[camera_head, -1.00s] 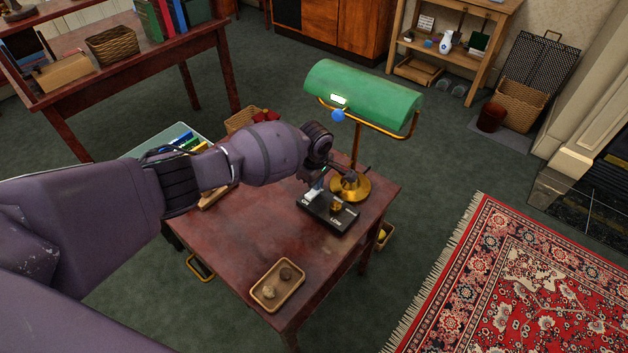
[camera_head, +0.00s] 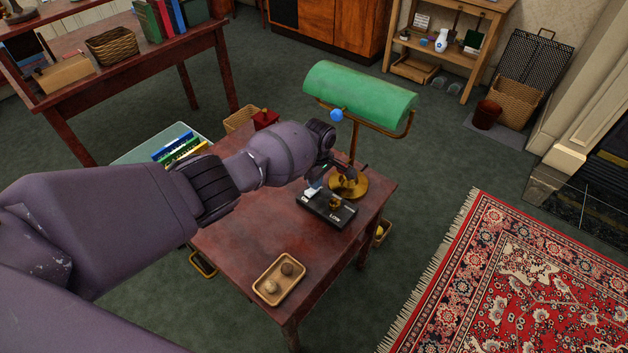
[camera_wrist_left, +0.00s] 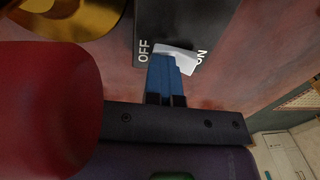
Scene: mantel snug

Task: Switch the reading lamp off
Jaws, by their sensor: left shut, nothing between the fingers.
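The reading lamp has a green shade (camera_head: 360,92), a brass stem and a round brass base (camera_head: 349,185) on a red-brown table. No bright patch shows at its shade now. A black switch box (camera_head: 328,212) lies in front of the base. Its white rocker (camera_wrist_left: 178,56) sits between the words OFF and ON in the left wrist view. My left gripper (camera_head: 318,181) is shut and empty, low over the box. Its blue fingertips (camera_wrist_left: 166,72) are at the rocker on the OFF side; I cannot tell if they touch. My right gripper is not in view.
A brass knob (camera_head: 336,202) stands on the box near the word LOW. A patterned red rug (camera_head: 510,290) covers the floor at right.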

